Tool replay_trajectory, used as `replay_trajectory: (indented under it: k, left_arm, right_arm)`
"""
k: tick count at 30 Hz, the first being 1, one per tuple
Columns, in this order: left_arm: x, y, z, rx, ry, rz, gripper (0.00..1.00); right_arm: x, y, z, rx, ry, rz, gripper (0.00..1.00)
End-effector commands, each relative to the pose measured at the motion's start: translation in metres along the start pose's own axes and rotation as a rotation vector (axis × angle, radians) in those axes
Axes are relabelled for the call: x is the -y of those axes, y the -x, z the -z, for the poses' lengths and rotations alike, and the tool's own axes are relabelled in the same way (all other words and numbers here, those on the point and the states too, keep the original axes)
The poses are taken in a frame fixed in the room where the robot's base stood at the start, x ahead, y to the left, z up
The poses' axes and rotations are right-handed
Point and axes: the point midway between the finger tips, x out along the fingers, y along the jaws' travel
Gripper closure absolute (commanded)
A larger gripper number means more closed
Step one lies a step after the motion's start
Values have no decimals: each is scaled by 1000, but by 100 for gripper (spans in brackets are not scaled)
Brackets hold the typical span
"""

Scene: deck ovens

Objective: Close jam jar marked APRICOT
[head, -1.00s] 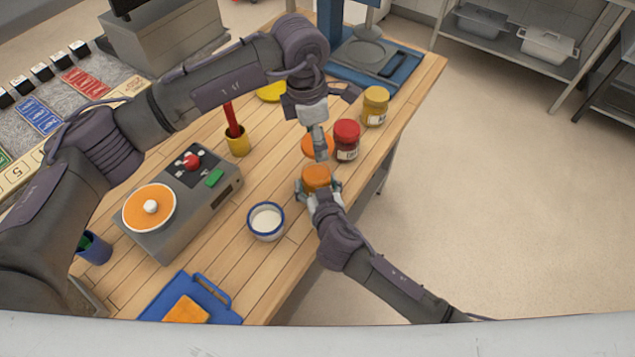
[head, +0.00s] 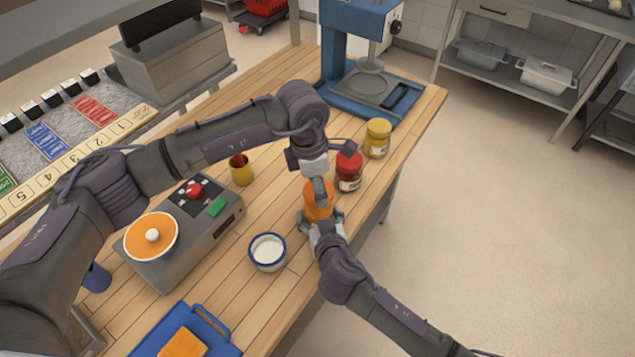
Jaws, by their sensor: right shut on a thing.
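The orange jar (head: 319,211), which I take to be the apricot one, stands near the table's right edge. Its label cannot be read. My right gripper (head: 320,226) is shut on it from the near side. My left gripper (head: 319,190) points down right over the jar's top, its fingers at the orange. An orange lid no longer shows apart from the jar; whether it rests on the rim or is held just above is hidden. Whether the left fingers are closed is unclear.
A red-lidded jar (head: 349,172) and a yellow jar (head: 377,138) stand close behind. A blue press (head: 345,45) stands at the back.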

Motion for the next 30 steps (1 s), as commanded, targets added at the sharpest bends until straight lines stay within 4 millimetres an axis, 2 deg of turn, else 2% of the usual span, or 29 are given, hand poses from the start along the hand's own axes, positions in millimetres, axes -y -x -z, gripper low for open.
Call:
replay_trajectory:
  k: [5,15,30]
  left_arm:
    - [0,-1,0,0,0,0,46]
    - [0,-17,2,1,-1,0,46]
    - [0,-18,2,1,-1,0,46]
  right_arm:
    - [0,0,-2,3,1,0,89]
    - [0,0,-2,3,1,0,89]
    - [0,0,-2,4,1,0,89]
